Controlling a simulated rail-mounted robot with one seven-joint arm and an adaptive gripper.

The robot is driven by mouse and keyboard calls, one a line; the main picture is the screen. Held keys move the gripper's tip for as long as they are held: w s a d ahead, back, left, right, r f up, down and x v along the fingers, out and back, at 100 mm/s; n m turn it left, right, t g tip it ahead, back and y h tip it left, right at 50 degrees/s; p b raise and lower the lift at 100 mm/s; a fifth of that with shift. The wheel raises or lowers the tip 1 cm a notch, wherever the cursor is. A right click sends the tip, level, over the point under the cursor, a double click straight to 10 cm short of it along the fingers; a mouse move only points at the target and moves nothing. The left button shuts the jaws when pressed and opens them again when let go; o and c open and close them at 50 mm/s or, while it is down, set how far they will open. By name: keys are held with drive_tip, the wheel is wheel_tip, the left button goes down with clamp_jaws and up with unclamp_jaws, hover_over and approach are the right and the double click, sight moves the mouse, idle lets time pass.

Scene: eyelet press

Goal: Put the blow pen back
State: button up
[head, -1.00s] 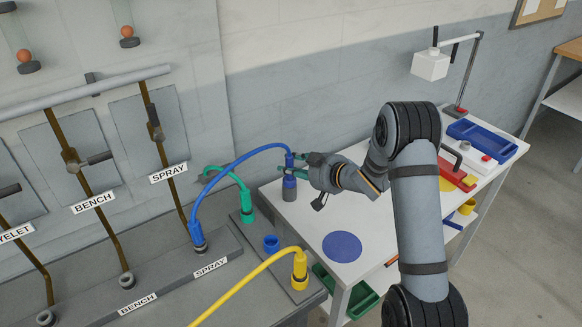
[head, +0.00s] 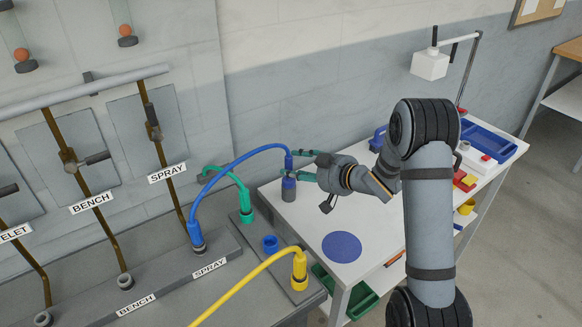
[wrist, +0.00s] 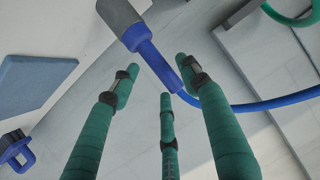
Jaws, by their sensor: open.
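The blow pen (head: 289,187), with a grey lower body and a blue top, stands upright on the white table near its back left corner. A blue hose (head: 235,164) arcs from its top to the SPRAY outlet (head: 197,240). My gripper (head: 304,165) is open just to the right of the pen's blue top. In the wrist view the pen (wrist: 124,18) lies beyond the spread green fingers, its blue neck reaching toward the gap between them. I cannot tell if any finger touches it. An empty blue holder (head: 270,244) sits between the green and yellow ones.
A green hose fitting (head: 246,203) and a yellow one (head: 299,268) stand on the grey bench plate. A flat blue disc (head: 342,247) lies on the white table (head: 310,220). A blue tray (head: 480,139) and a lamp (head: 430,66) are at the far end.

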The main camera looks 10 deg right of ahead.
drive_tip(key=v, duration=0.8)
drive_tip(key=shift+s+d+r, duration=0.15)
drive_tip(key=shift+s+d, duration=0.05)
drive_tip(key=shift+s, duration=0.15)
drive_tip(key=shift+o, duration=0.8)
